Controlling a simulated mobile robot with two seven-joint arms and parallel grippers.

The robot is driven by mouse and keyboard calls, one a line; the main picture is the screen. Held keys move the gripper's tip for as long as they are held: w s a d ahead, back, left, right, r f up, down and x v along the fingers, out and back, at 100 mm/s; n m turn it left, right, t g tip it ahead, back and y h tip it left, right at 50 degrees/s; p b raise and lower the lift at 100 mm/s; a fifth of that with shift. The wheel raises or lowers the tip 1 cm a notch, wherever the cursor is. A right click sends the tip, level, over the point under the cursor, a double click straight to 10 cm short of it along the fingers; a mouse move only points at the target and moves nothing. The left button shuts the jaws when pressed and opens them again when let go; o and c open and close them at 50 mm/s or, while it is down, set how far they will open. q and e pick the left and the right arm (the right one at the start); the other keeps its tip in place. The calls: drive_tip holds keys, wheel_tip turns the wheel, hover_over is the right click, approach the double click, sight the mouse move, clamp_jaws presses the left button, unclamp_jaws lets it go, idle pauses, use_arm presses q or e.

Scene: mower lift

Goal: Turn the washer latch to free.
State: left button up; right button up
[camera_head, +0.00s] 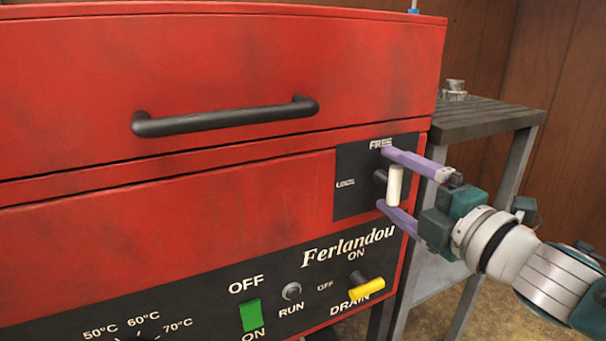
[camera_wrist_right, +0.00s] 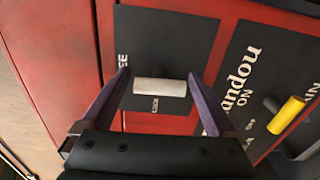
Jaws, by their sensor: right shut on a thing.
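The washer latch has a white bar handle (camera_head: 395,186) on a black pivot, set on a dark plate (camera_head: 350,197) at the red washer's right side. The plate reads FREE at the top and LOCK at the left. The bar stands about upright in the head view. My right gripper (camera_head: 384,178) reaches in from the right with its purple fingers above and below the bar, shut on it. In the right wrist view the white handle (camera_wrist_right: 160,87) spans between the two fingers of the gripper (camera_wrist_right: 158,79). My left gripper is not in view.
A yellow drain knob (camera_head: 367,290), a small RUN knob (camera_head: 291,291) and a green switch (camera_head: 250,315) sit on the black panel below. A black bar handle (camera_head: 225,117) crosses the upper red front. A dark-topped table (camera_head: 485,118) stands at the right, behind my arm.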

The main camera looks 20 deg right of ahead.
drive_tip(key=shift+m, duration=0.3)
drive_tip(key=o, duration=1)
drive_tip(key=shift+s, duration=0.15)
drive_tip(key=s+p, duration=0.1)
drive_tip(key=s, duration=0.8)
drive_tip(key=shift+s+d+p, duration=0.35)
drive_tip(key=shift+d+p, duration=0.05)
